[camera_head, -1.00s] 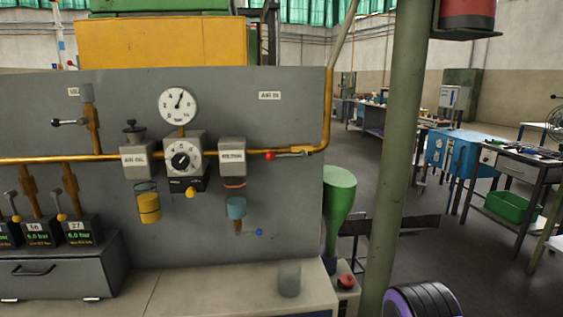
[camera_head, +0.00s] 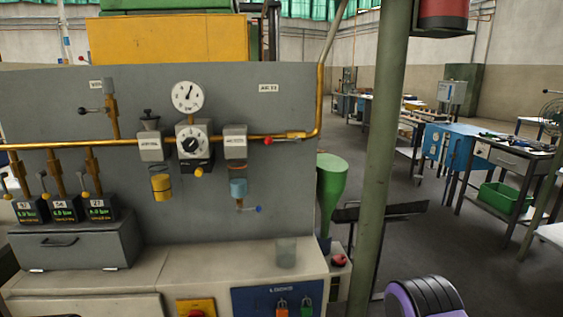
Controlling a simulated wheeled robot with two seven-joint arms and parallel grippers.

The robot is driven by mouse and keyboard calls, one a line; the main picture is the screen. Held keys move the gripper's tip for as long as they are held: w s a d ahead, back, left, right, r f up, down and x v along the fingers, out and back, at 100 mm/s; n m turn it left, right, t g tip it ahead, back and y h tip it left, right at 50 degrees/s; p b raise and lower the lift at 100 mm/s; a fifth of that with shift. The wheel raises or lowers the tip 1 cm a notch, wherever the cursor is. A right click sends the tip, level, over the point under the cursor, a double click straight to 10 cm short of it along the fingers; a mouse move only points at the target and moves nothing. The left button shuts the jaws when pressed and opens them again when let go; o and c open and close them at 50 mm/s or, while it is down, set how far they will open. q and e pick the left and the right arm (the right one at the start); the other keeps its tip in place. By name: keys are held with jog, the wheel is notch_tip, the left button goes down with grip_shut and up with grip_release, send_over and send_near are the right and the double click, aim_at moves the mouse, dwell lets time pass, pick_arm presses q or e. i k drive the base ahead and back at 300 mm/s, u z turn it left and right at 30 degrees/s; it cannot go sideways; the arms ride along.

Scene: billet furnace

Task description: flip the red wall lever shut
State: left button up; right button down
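The red-knobbed wall lever (camera_head: 268,141) sits on the brass pipe at the right side of the grey panel, under the "AIR" label. Its red knob is at the left end, and its handle lies roughly along the horizontal pipe, close to the pipe's bend. Neither of my grippers shows in the head view. A black and purple rounded part at the bottom right may be mine.
The grey panel (camera_head: 225,90) carries a gauge (camera_head: 187,96), a regulator (camera_head: 193,144) and filter units. A green post (camera_head: 384,150) stands right of the panel. Workbenches stand farther right.

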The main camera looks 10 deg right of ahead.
aim_at(269, 140)
jog(key=k, duration=0.2)
jog(key=z, duration=0.9)
jog(key=i, duration=0.6)
jog(key=u, duration=1.35)
